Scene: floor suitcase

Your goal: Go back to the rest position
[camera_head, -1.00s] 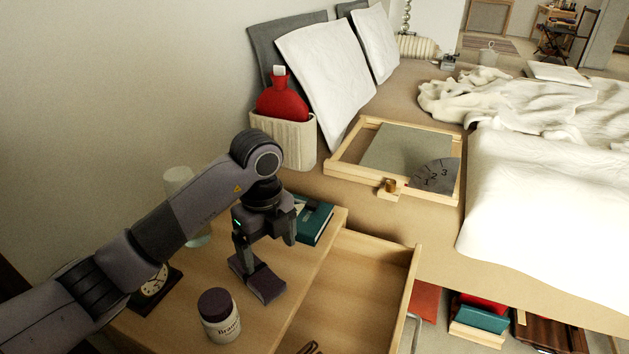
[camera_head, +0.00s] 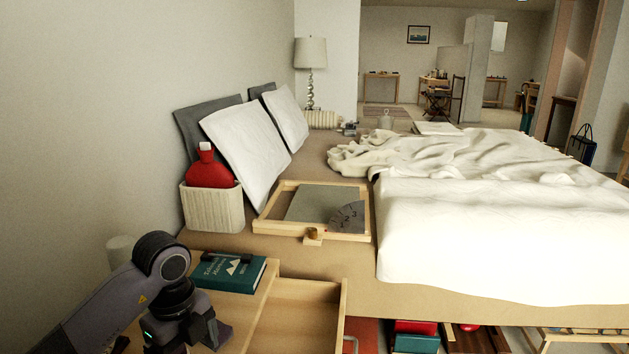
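My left arm comes in from the lower left and ends over the wooden nightstand (camera_head: 236,301). My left gripper (camera_head: 200,343) points down at the bottom edge, and its fingertips are mostly cut off, so its opening cannot be made out. A teal book (camera_head: 229,273) lies on the nightstand just beyond it, apart from it. The nightstand's drawer (camera_head: 298,318) stands pulled out to the right of the gripper. My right gripper is not in view.
A wooden tray (camera_head: 262,228) with a grey panel and a numbered dial lies on the bed (camera_head: 480,240). A ribbed basket (camera_head: 212,209) holds a red bottle (camera_head: 209,170). Books (camera_head: 415,338) lie under the bed. A wall bounds the left side.

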